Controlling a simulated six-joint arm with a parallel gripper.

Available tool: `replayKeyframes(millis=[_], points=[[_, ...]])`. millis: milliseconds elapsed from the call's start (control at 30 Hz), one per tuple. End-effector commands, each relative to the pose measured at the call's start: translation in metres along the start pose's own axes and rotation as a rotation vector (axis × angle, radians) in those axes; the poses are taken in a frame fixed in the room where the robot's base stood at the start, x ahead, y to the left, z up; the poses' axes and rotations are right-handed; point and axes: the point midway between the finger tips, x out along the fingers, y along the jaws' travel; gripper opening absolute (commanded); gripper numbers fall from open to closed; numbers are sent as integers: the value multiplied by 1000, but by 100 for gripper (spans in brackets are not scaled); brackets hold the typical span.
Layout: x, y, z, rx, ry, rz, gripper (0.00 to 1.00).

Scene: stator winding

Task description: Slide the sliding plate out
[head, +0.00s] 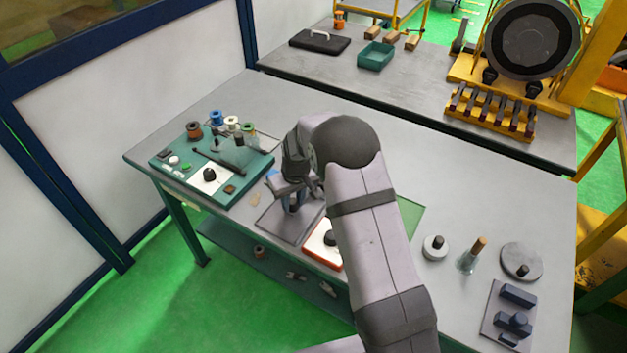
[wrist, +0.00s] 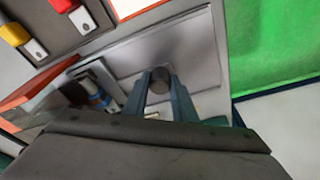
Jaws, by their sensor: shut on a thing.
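The sliding plate (head: 275,222) is a flat grey plate near the front edge of the table, left of my arm. In the wrist view the plate (wrist: 195,50) has a light, framed surface and a dark round knob (wrist: 160,76). My gripper (head: 292,207) is over the plate, pointing down. In the wrist view its two fingers (wrist: 160,86) are closed on the knob, one on each side. In the head view the knob is hidden by my gripper.
A green board (head: 255,166) with spools and small parts lies to the left. An orange-edged white panel (head: 317,250) with a black knob is close on the right, partly behind my arm. Round parts and a grey base stand farther right. The table's front edge is near.

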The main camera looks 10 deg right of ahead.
Motion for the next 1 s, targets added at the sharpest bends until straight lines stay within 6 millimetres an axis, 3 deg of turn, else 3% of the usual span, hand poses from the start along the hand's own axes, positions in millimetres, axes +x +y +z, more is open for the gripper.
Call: replayKeyframes(millis=[33,1000], points=[[6,-4,9,-3,-20,-4,12],[1,-41,30,-1,-19,-3,12]])
